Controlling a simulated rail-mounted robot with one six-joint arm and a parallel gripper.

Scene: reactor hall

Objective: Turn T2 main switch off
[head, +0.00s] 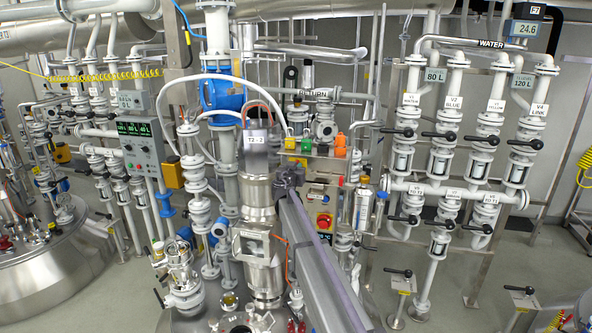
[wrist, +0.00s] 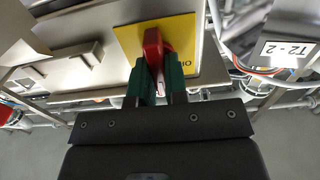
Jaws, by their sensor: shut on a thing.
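The red switch handle (wrist: 153,46) sits on a square yellow plate (wrist: 184,30) on a grey metal panel in the wrist view. It points up and down in the picture. Marks like O and I show on the plate right of it. My gripper (wrist: 155,72) has its two green fingers on either side of the handle's lower part and is shut on it. My fingertips are not clear there.
The T2-2 label (wrist: 286,51) is right of the switch, with cables and a pipe nearby; it also shows on a metal column (head: 254,140) in the head view. Green, yellow and orange parts (head: 305,146) top the rack. Valve pipes (head: 450,135) stand at right.

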